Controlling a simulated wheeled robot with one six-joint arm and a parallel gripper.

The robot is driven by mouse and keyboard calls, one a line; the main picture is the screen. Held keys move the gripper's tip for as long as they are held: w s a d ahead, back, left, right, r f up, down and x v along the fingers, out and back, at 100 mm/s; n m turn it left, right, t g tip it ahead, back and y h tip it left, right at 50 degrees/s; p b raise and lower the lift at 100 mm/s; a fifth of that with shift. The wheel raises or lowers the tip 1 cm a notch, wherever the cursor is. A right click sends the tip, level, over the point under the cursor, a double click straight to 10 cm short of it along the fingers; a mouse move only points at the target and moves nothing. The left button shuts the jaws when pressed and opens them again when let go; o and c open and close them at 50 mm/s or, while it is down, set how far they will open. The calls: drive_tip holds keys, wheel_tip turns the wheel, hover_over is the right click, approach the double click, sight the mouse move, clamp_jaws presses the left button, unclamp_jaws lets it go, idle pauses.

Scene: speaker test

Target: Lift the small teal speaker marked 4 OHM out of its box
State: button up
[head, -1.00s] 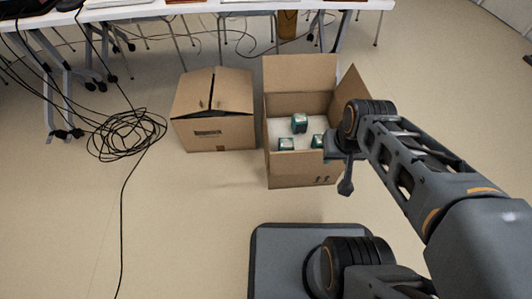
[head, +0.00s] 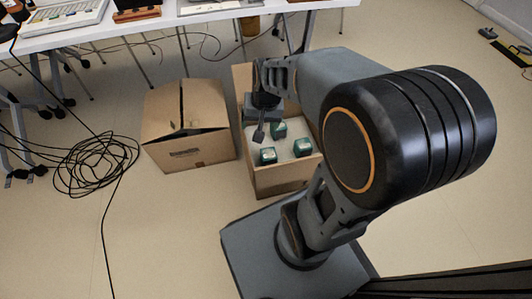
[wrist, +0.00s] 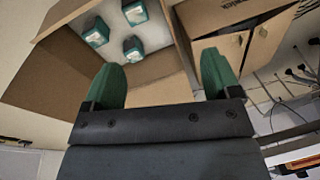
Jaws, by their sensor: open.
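Three small teal speakers with pale faces sit apart on a white bed inside an open cardboard box (head: 288,180). In the head view one speaker (head: 279,130) is farther back, one (head: 267,156) is at the front left and one (head: 303,147) at the front right. The wrist view shows the three speakers too (wrist: 135,13) (wrist: 96,33) (wrist: 133,49). Their markings are too small to read, so I cannot tell which is 4 OHM. My gripper (wrist: 160,76) is open and empty, its green fingers apart. In the head view it hangs at the box's left side, above the speakers.
A second cardboard box (head: 190,150), its top flaps nearly closed, stands just left of the open one. Coiled black cables (head: 95,165) lie on the floor farther left. A white table (head: 190,20) stands behind. Floor to the right is mostly clear.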

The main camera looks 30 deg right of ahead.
drive_tip(key=shift+o, duration=1.4)
drive_tip(key=w+d+f+m+y+p, duration=0.1)
drive_tip(key=w+d+f+m+p, duration=0.2)
drive_tip(key=w+d+f+m, duration=0.2)
drive_tip(key=shift+w+f+m+g+y, duration=0.4)
drive_tip(key=shift+w+f+m, duration=0.5)
drive_tip(key=shift+w, duration=0.35)
drive_tip(key=m+p, duration=0.2)
drive_tip(key=m, duration=0.2)
hover_over(270, 153)
wheel_tip(270, 153, down, 6)
drive_tip(key=f+m, duration=0.2)
drive_tip(key=f, duration=0.4)
drive_tip(key=d+f+m+y, duration=0.1)
drive_tip(key=f, duration=0.5)
drive_tip(key=f+m, duration=0.2)
drive_tip(key=f, duration=0.4)
drive_tip(key=shift+s+d+f+m+b, duration=0.1)
drive_tip(key=shift+s+d+m+b, duration=0.15)
drive_tip(key=shift+d+m+b, duration=0.1)
drive_tip(key=shift+b+x, duration=1.35)
drive_tip(key=shift+x, duration=1.7)
